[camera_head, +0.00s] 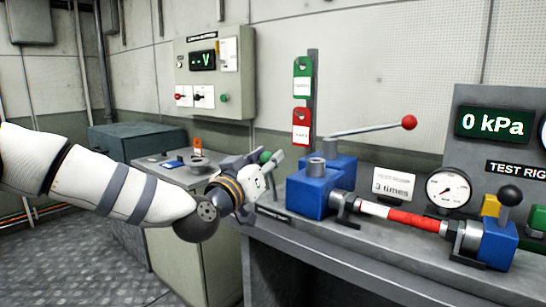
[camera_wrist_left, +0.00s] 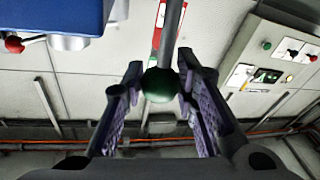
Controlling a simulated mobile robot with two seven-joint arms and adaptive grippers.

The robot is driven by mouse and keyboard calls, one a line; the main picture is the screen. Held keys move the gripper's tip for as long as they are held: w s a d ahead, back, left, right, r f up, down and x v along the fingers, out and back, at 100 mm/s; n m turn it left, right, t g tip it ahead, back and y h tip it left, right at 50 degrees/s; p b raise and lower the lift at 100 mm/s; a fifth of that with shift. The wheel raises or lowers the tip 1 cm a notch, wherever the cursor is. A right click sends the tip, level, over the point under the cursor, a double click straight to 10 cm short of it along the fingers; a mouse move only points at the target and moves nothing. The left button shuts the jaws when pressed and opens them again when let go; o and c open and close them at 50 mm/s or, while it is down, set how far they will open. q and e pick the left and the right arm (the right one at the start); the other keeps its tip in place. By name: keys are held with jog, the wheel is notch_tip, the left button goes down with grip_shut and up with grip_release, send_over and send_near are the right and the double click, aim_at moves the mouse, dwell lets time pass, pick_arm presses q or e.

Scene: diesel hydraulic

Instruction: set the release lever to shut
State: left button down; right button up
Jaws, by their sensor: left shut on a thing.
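My left gripper (camera_head: 268,172) reaches in from the left and is at the left side of the blue pump block (camera_head: 308,195). Its jaws are shut on a green ball knob (camera_head: 265,157), which also shows between the two fingers in the left wrist view (camera_wrist_left: 159,85). A thin grey rod (camera_wrist_left: 173,35) runs from the knob in that view. The rod's foot is hidden in the head view, so the lever's setting is hard to read. My right gripper is out of view.
A long lever with a red ball (camera_head: 409,122) rises from the pump. A red and white hose (camera_head: 405,216) leads to a blue block (camera_head: 495,245) with a black-knobbed lever (camera_head: 510,195). The display (camera_head: 492,124) reads 0 kPa. A gauge (camera_head: 447,190) stands behind the hose.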

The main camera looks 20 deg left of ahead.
pick_arm(q)
jog(key=s+a+f+n+t+b, duration=0.1)
jog(key=s+a+f+t+b, duration=0.1)
jog(key=s+f+t+b, duration=0.1)
jog(key=shift+s+f+t, duration=0.6)
jog(key=shift+s+f, duration=0.65)
jog(key=shift+s, duration=0.3)
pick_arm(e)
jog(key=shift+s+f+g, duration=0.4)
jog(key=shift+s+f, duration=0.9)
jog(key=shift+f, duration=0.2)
pick_arm(q)
jog(key=shift+a, duration=0.1)
jog(key=c, duration=1.3)
grip_release()
jog(key=shift+w, duration=0.1)
jog(key=shift+r, duration=0.1)
